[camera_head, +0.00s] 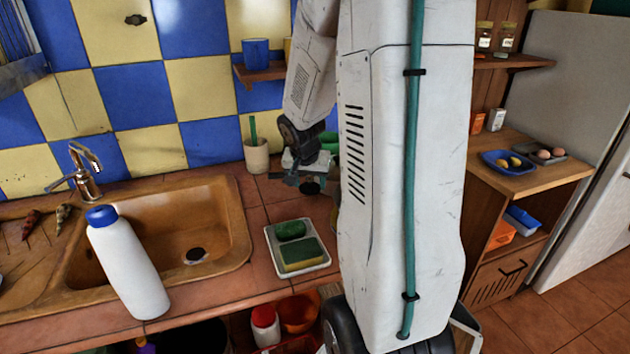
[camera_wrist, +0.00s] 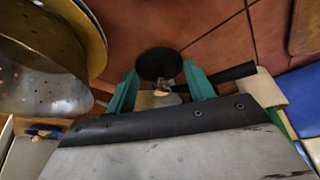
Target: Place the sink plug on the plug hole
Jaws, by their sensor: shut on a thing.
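The sink plug (camera_wrist: 157,62) is a black disc with a small metal knob, seen in the wrist view. My gripper (camera_wrist: 163,77) has its teal fingers shut on the plug, with the disc just past the fingertips. In the head view my gripper (camera_head: 312,178) is above the tiled counter, right of the sink, and the plug there is small and hard to make out. The plug hole (camera_head: 196,255) is a dark round opening in the floor of the brown sink (camera_head: 215,215), left of and nearer than my gripper. It is uncovered.
A white bottle with a blue cap (camera_head: 130,265) stands at the sink's front left. A faucet (camera_head: 86,170) rises behind it. A white tray (camera_head: 272,240) with green sponges lies between sink and arm. A cup with a brush (camera_head: 256,155) stands behind. A metal colander (camera_wrist: 40,75) is at left.

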